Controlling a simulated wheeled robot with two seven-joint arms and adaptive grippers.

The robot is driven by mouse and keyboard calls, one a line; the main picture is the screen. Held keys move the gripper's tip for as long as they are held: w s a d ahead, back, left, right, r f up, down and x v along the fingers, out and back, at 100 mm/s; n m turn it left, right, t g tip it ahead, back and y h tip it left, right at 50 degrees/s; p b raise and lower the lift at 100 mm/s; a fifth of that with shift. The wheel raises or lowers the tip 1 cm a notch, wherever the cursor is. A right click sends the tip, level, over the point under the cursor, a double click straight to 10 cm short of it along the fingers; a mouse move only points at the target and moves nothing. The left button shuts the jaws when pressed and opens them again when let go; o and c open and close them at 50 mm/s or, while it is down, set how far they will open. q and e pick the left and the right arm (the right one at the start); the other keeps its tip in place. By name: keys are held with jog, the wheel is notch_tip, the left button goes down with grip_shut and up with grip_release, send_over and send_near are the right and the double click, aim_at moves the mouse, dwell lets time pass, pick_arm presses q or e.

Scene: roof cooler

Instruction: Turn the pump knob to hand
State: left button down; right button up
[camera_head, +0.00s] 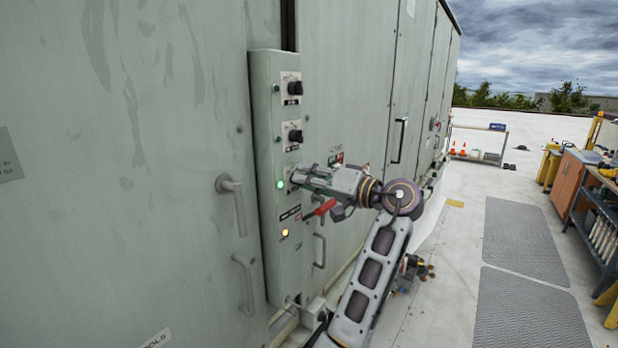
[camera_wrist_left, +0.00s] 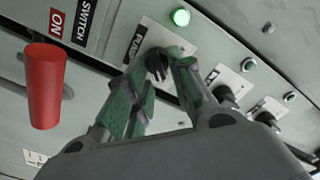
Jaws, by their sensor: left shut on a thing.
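The pump knob (camera_wrist_left: 156,62) is a black knob on a pale plate marked PUMP, seen in the left wrist view. My left gripper (camera_wrist_left: 163,75) has a finger on each side of the knob and is shut on it. In the head view the left gripper (camera_head: 297,176) reaches the third knob position down the grey-green control panel (camera_head: 263,120), and its fingers hide the knob there. The knob's exact pointing is hard to read. My right gripper is in neither view.
Two more black knobs, upper (camera_head: 295,87) and middle (camera_head: 295,136), sit above. A green lamp (camera_head: 280,184) glows beside the gripper. A red switch handle (camera_head: 320,209) sticks out just below it, with a lit yellow lamp (camera_head: 285,232) lower. Door handles (camera_head: 238,205) project at left.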

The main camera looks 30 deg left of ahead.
pick_arm(q)
jog(key=c, duration=1.5)
grip_release()
jog(key=shift+n, duration=0.5)
